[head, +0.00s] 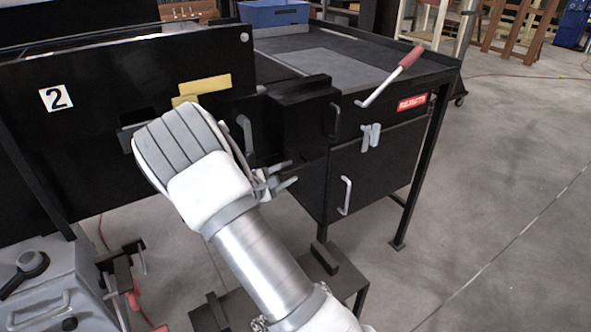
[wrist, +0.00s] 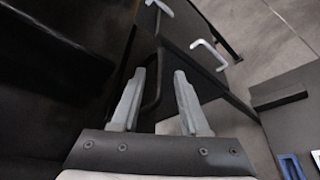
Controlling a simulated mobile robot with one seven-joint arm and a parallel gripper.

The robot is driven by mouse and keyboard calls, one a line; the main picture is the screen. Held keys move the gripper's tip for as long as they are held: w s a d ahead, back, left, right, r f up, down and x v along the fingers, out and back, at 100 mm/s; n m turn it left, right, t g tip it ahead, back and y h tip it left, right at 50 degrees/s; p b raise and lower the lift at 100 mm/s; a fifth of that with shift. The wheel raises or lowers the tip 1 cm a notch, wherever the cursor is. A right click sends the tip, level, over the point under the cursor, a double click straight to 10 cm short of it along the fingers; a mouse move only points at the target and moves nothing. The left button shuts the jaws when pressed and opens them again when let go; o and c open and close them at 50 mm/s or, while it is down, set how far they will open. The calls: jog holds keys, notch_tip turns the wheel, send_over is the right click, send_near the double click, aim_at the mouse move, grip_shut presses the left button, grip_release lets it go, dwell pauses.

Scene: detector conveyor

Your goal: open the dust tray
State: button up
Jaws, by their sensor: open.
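No label in view names the dust tray. A black box-like front (head: 300,122) juts out between the machine and the table. A dark loop handle (head: 335,120) shows at its right side. In the wrist view a dark loop handle (wrist: 153,88) stands just beyond and between my fingers, nearer the left one; I cannot tell whether it is the same handle. My gripper (head: 284,176) is open and empty, pointing right, below the box front. In the wrist view both fingertips (wrist: 160,72) are apart, with nothing seen gripped.
The table cabinet has a silver door handle (head: 345,196), a grey latch (head: 370,136), a red-gripped lever (head: 408,58) and a red "REJECTS" label (head: 412,102). A grey handle (head: 245,134) is near my wrist. A low black stand (head: 325,268) is below. Floor (head: 490,180) at right is clear.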

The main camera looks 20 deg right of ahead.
aim_at(293, 170)
jog(key=shift+x, duration=1.95)
grip_shut()
